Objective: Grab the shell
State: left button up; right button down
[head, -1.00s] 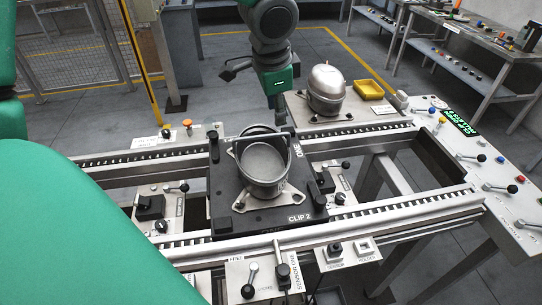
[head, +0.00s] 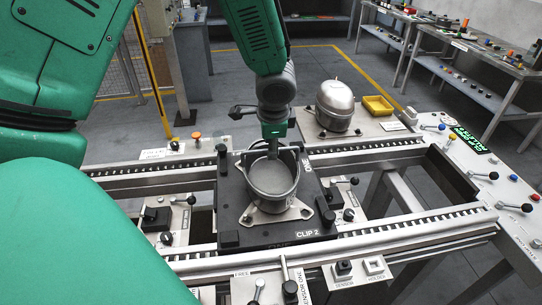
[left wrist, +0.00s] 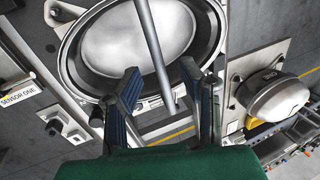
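An open, bowl-like grey metal shell (head: 270,180) stands on the black pallet (head: 240,215) marked CLIP 2, its footed base plate under it. My left gripper (head: 274,150) points down at the shell's far rim. In the left wrist view the same shell (left wrist: 130,35) fills the upper left, with a thin grey bar across it. There my left gripper's two blue-grey fingers (left wrist: 165,88) are spread apart near the rim; I cannot tell whether they touch it. A closed, domed grey shell (head: 335,103) stands on a side plate, also in the left wrist view (left wrist: 275,102). My right gripper is not in view.
Conveyor rails (head: 395,232) run in front of and behind the pallet. A yellow tray (head: 377,105) lies beside the domed shell. Small levers (head: 288,280) stick up at the front. A control panel (head: 490,185) is on the right.

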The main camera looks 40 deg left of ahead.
pick_arm(q)
jog(key=x, duration=0.2)
jog(key=shift+w+a+f, duration=0.1)
jog(key=shift+f, duration=0.2)
jog(key=shift+a, duration=0.1)
grip_shut()
jog(key=shift+w+r, duration=0.1)
jog(key=shift+r, duration=0.05)
